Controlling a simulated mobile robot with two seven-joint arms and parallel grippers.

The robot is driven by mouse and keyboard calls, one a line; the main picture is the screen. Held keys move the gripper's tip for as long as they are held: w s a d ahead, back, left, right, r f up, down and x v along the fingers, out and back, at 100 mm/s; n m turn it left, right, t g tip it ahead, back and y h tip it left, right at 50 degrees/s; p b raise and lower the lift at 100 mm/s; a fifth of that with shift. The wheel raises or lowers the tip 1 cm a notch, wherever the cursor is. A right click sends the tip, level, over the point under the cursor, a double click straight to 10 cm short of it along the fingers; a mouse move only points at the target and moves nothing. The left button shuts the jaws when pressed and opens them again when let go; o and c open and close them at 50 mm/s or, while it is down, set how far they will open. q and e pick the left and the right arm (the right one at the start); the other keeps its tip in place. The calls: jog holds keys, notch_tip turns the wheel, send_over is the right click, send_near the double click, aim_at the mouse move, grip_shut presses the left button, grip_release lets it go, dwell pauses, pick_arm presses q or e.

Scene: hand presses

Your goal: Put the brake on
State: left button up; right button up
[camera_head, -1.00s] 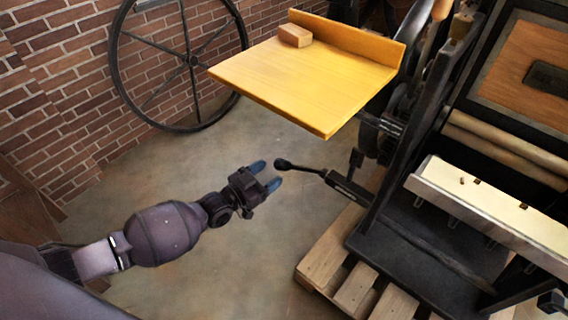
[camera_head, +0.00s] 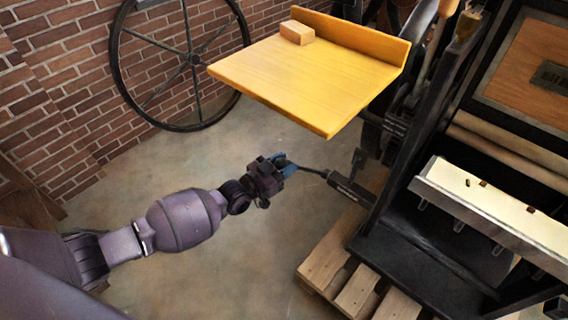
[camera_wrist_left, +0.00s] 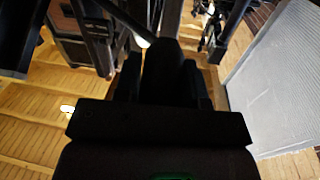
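The brake lever (camera_head: 345,186) is a black bar low on the near left side of the press, with a thin rod and a rounded knob at its left end. My left gripper (camera_head: 287,167), with blue fingertips, is at this end. Its fingers are drawn together around the knob, which they hide in the head view. In the left wrist view the dark fingers (camera_wrist_left: 165,75) fill the middle with a dark shape between them, hard to make out. My right gripper is not in view.
A yellow board (camera_head: 310,75) with a small wooden block (camera_head: 297,32) juts out above and behind the gripper. The black press (camera_head: 440,240) stands on a wooden pallet (camera_head: 325,270) at right. A large spoked wheel (camera_head: 193,60) leans against the brick wall. The floor at left is open.

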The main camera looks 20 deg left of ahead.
pick_arm(q)
grip_shut()
jog(key=shift+s+a+f, duration=0.15)
jog(key=shift+s+f, duration=0.15)
jog(key=shift+f, duration=0.15)
jog(key=s+a+f+t+h+b, duration=0.1)
jog(key=s+a+f+t+b, duration=0.1)
jog(key=s+f+b, duration=0.3)
jog(key=s+a+f+m+t+h+b, duration=0.1)
jog(key=s+f+t+h+b, duration=0.1)
jog(key=s+f+b, duration=0.3)
jog(key=shift+s+a+f+t+b, duration=0.3)
jog(key=shift+f+t+b, duration=0.5)
jog(key=shift+f+b, duration=2.2)
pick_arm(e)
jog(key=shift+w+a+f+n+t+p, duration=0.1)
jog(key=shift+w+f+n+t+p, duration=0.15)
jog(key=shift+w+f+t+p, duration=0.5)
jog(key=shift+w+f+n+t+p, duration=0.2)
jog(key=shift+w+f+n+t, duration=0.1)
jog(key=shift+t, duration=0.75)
pick_arm(q)
notch_tip(320, 180, down, 2)
jog(key=shift+a+f, duration=0.1)
jog(key=shift+o, duration=2.4)
grip_release()
jog(key=shift+o, duration=0.4)
jog(key=shift+w, duration=0.15)
